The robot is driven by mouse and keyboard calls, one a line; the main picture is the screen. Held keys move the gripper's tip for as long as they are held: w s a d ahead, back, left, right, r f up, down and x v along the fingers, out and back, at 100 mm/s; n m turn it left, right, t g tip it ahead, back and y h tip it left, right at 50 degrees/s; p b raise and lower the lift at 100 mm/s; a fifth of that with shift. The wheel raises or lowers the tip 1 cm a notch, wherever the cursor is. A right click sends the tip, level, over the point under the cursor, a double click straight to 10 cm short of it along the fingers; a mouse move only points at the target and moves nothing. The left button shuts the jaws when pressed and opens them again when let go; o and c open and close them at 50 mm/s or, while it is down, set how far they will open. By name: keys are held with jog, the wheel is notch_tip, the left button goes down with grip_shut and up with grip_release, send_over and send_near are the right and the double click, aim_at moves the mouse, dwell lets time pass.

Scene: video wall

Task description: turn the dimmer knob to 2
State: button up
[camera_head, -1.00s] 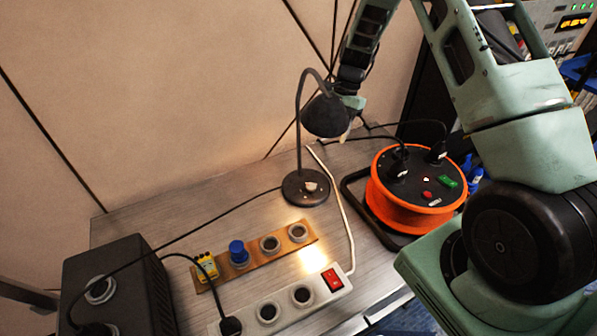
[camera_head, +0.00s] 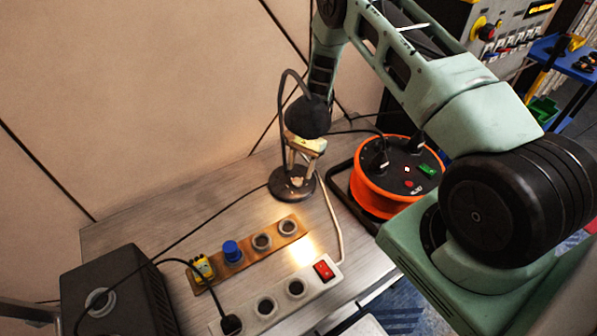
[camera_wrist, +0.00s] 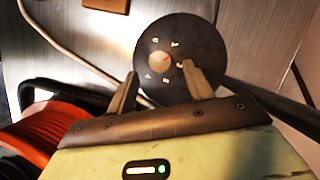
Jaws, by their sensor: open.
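The black desk lamp (camera_head: 308,117) stands at the back of the metal table, switched on. In the head view the knob (camera_head: 296,181) shows on the base under the lamp head. My gripper (camera_wrist: 160,70) is open, pointing down, with one fingertip on each side of the knob. A gap shows on both sides. In the head view my gripper (camera_head: 302,168) is just below the lamp head.
An orange cable reel (camera_head: 372,192) stands to the right. A wooden strip (camera_head: 250,254) with a blue knob and sockets and a white power strip (camera_head: 280,300) with a red switch lie in front. A dark box (camera_head: 118,292) is at front left. The lamp's stem rises beside my gripper.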

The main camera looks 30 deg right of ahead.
aim_at(297, 181)
jog(key=shift+p+x, duration=0.3)
jog(key=shift+x, duration=1.4)
jog(key=c, duration=1)
jog(key=shift+m, duration=0.3)
jog(key=m+t+b, duration=0.1)
jog(key=m+b, duration=0.1)
jog(key=m, duration=0.1)
jog(key=shift+s+d+m+y, duration=0.1)
jog(key=shift+s+m+y, duration=0.05)
jog(key=shift+m+y, duration=0.15)
jog(key=shift+s+m+t+b, duration=0.15)
jog(key=shift+m+t+b, duration=0.75)
jog(key=shift+m+b, duration=0.65)
jog(key=shift+m, duration=0.35)
